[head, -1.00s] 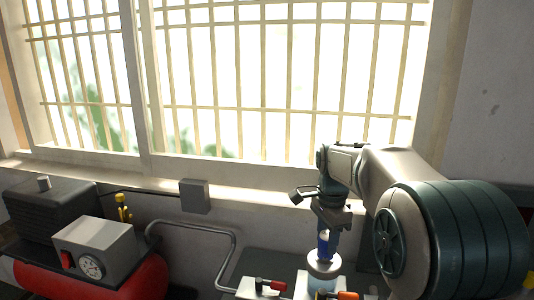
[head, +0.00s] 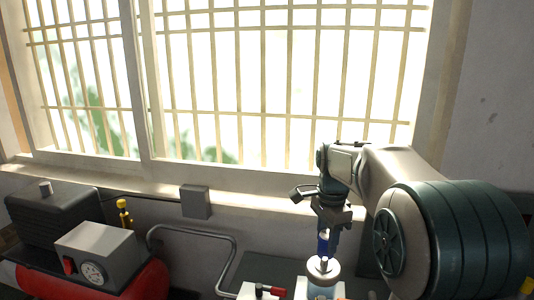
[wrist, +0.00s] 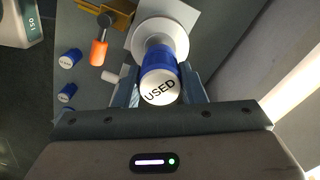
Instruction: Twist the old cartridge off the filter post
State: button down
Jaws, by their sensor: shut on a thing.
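The old cartridge (wrist: 160,80) is blue with a white end marked "USED", and sits between the two fingers of my gripper (wrist: 160,88). My gripper is shut on it. In the head view the blue cartridge (head: 323,243) stands roughly upright under my gripper (head: 328,226). Just below it is a round white flange (head: 323,268) of the filter post, also seen behind the cartridge in the wrist view (wrist: 165,32). A small stub shows at the flange's middle, under the cartridge. The exact contact is too small to tell.
A red-handled valve (head: 270,291) is left of the post. A compressor with a red tank (head: 150,282) stands at far left.

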aim_at(327, 237)
jog(key=shift+r+p, duration=1.3)
jog(key=shift+r, duration=0.45)
jog(key=shift+f, duration=0.1)
